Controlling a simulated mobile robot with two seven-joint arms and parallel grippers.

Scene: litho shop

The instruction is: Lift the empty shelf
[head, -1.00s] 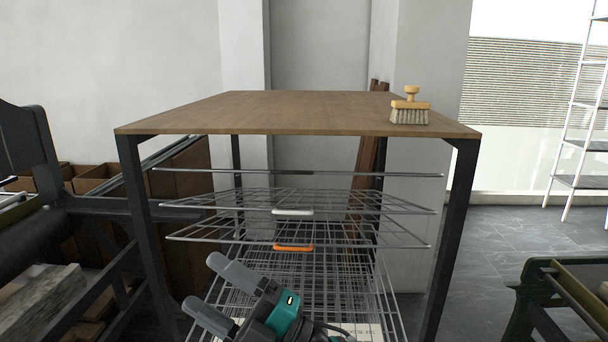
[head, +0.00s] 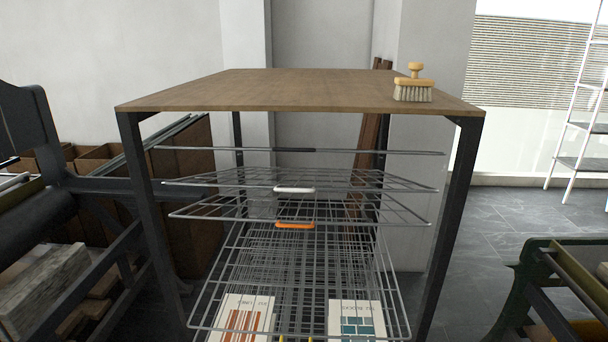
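A drying rack with wire shelves stands under a wooden top (head: 270,92). The uppermost shelf has a black handle (head: 294,150) and is seen nearly edge-on; I cannot tell whether it bears anything. Below it is a shelf with a white handle (head: 294,189), then one with an orange handle (head: 295,225); I see no prints on these two. The lowest shelf in view has a yellow handle (head: 297,338), cut by the bottom edge. It bears a print with red bars (head: 243,322) and a print with teal blocks (head: 357,322). Neither gripper is in view.
A wooden brush (head: 412,88) stands on the top's right side. Black legs (head: 461,190) frame the rack. A dark press (head: 75,195) is close on the left, and a green machine (head: 535,275) is at lower right. Floor (head: 490,225) is clear between rack and green machine.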

